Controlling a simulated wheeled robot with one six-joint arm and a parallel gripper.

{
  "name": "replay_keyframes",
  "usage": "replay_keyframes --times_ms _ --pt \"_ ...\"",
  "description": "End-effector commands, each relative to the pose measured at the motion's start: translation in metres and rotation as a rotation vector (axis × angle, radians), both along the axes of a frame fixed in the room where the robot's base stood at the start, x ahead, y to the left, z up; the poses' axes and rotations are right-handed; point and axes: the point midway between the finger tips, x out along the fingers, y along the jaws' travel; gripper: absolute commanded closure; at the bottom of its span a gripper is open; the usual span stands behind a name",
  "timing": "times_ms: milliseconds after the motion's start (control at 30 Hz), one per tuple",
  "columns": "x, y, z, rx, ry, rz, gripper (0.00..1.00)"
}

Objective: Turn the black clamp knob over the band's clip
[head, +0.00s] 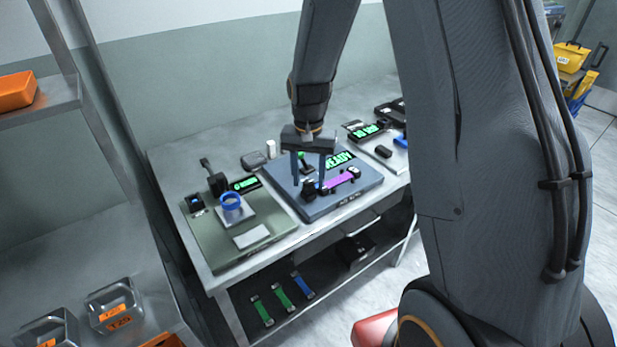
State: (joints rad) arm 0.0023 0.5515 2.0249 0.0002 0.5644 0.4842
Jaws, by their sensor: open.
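A purple band (341,181) lies on a blue-grey fixture plate (285,178) in the middle of the bench. A black knob-like block (309,190) stands at the band's left end, and a smaller black piece (355,172) is at its right end. My gripper (308,186) points down with its two fingers apart. In the picture its fingertips are on either side of the left black block; I cannot tell whether they touch it. The clip under the block is too small to make out.
A lit green display (338,160) is behind the band on the plate. A green station (210,240) with a blue ring (230,201) stands at left, another station (396,158) at right. Green and blue straps (281,297) lie on the lower shelf.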

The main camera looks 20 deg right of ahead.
Motion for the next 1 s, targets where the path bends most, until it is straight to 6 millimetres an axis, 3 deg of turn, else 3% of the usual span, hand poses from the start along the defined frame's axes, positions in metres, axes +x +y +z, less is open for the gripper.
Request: replay_keyframes --times_ms 167,600,1000 --pt "0.001 0.0 0.01 0.0 -0.002 0.0 0.57" --pt "0.001 0.0 0.07 0.0 -0.004 0.0 0.57" --pt "0.0 0.0 0.078 0.0 0.0 0.0 0.57"
